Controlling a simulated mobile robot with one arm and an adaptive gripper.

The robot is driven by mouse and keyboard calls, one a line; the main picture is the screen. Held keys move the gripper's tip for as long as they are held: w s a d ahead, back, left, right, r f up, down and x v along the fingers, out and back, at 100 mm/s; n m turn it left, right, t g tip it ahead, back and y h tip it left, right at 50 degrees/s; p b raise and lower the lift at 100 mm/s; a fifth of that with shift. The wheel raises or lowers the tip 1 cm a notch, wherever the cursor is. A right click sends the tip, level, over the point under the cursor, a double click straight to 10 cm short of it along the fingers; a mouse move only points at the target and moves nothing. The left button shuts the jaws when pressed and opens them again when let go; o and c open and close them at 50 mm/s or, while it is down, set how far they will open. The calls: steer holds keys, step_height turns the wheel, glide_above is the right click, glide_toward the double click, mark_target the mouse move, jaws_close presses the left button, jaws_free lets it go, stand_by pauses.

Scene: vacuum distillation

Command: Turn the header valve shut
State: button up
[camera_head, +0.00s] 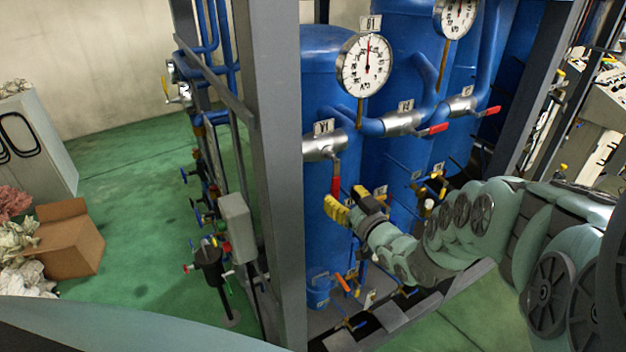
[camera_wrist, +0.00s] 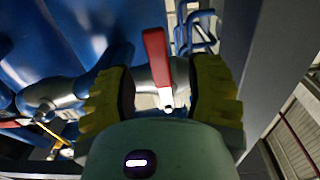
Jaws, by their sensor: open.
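A steel valve (camera_head: 322,147) sits on the pipe of the left blue tank under a small white tag. Its red lever handle (camera_head: 336,184) hangs down, across the pipe. My gripper (camera_head: 348,201), with yellow ribbed fingers, is open just below the handle's lower end. In the wrist view, the red handle (camera_wrist: 156,56) appears in the gap between the two fingers (camera_wrist: 161,88), with space on both sides. I see no contact. Two similar valves (camera_head: 404,122) (camera_head: 461,106) farther right have red levers lying roughly along their pipe. I cannot tell which tag marks the header valve.
A grey steel post (camera_head: 272,150) stands left of the valve. Round gauges (camera_head: 364,65) (camera_head: 456,15) are above the pipe. Blue tanks (camera_head: 318,75) stand behind. Thin pipes with small valves lie below. An open cardboard box (camera_head: 70,245) is on the green floor at left.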

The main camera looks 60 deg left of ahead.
steer(key=d, duration=0.8)
steer(key=shift+s, duration=0.35)
steer(key=shift+d, duration=0.1)
stand_by(0.6)
